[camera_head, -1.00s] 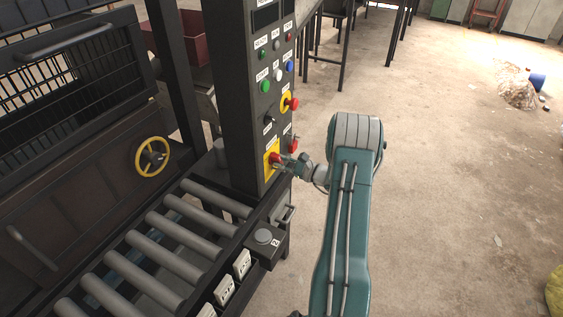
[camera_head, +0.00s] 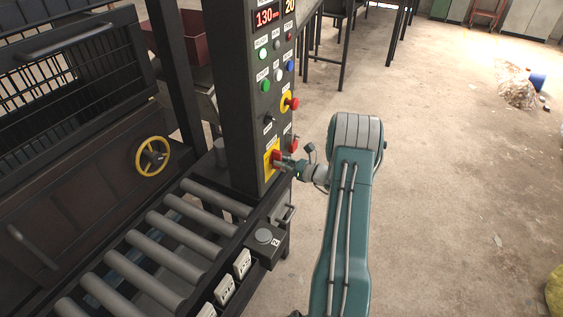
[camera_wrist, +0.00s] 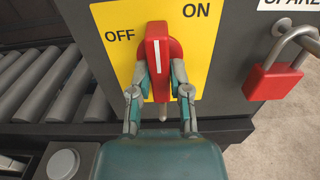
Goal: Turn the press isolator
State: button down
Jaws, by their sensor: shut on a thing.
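The press isolator is a red handle (camera_wrist: 157,48) with a white line on a yellow plate (camera_wrist: 206,62). In the wrist view the line points up, between the OFF label on the left and the ON label at upper right. My gripper (camera_wrist: 161,84) has one finger on each side of the handle and is shut on it. In the head view the isolator handle (camera_head: 276,156) is low on the dark control column (camera_head: 237,110), with my gripper (camera_head: 284,161) reaching it from the right. The fingers are small there.
A red padlock (camera_wrist: 272,80) hangs right of the plate. Above the isolator are a red stop button (camera_head: 292,103), several coloured buttons and a lit display (camera_head: 266,17) reading 130. Rollers (camera_head: 160,236) lie to the left. The floor (camera_head: 455,180) on the right is largely open.

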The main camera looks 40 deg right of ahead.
jog(key=shift+f, duration=0.1)
jog(key=c, duration=0.9)
grip_release()
jog(key=shift+o, duration=0.2)
jog(key=shift+d, duration=0.1)
jog(key=v, duration=1.2)
